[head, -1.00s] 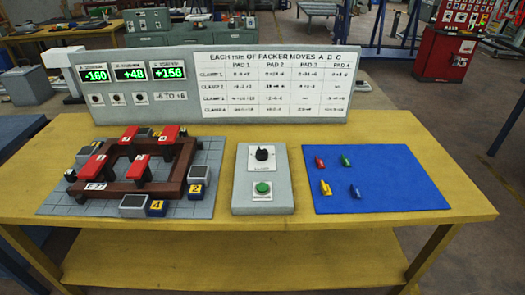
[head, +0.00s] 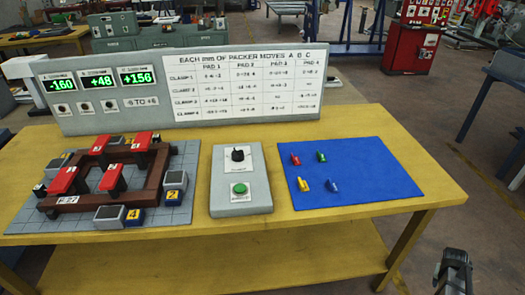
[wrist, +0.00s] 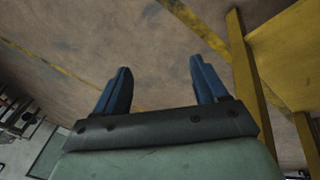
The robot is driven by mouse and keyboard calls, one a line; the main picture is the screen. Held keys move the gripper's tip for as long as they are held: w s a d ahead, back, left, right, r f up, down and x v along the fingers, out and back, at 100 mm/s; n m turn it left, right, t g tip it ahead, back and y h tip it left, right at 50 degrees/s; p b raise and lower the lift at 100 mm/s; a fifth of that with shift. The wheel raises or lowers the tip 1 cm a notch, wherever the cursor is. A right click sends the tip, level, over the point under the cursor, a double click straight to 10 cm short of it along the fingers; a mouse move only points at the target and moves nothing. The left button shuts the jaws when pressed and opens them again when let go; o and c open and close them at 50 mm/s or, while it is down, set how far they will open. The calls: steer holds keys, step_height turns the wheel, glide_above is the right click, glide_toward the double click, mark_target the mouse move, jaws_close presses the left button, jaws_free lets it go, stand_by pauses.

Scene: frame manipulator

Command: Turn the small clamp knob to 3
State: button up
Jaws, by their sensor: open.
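A small black knob (head: 238,155) sits on the upper part of the grey control box (head: 220,183), above a green button (head: 239,189). The knob's label is too small to read. My gripper (wrist: 160,66) is open and empty in the wrist view, its two blue fingers apart over bare floor. In the head view a dark end of my arm, probably the gripper (head: 454,272), shows at the bottom right, off the table's right front side and well away from the knob.
A wooden frame (head: 152,178) with red clamps lies left of the box. A blue mat (head: 385,180) with several small coloured pieces lies right of it. A display board (head: 150,122) with readouts -160, +48, +156 stands behind. The yellow table's (head: 330,245) front strip is clear.

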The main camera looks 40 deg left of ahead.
steer(key=w+d+r+t+h, duration=0.1)
steer(key=w+r+t, duration=0.1)
steer(key=w+r, duration=0.9)
steer(key=w+d+r+t, duration=0.1)
steer(key=w+r+t, duration=0.2)
steer(key=w+r, duration=0.75)
steer(key=w+a+r+n+t, duration=0.1)
steer(key=w+a+r, duration=0.1)
steer(key=a+r, duration=1.05)
steer(key=s+a+r+n+y, duration=0.1)
steer(key=s+a+r+y, duration=0.1)
steer(key=a, duration=0.7)
steer(key=s+a+r+n+y, duration=0.1)
steer(key=s+a+n, duration=0.1)
steer(key=a, duration=0.7)
steer(key=n+g+y, duration=0.5)
steer(key=n+g, duration=0.2)
steer(key=n, duration=0.2)
glide_toward(238, 151)
steer(key=x, duration=1)
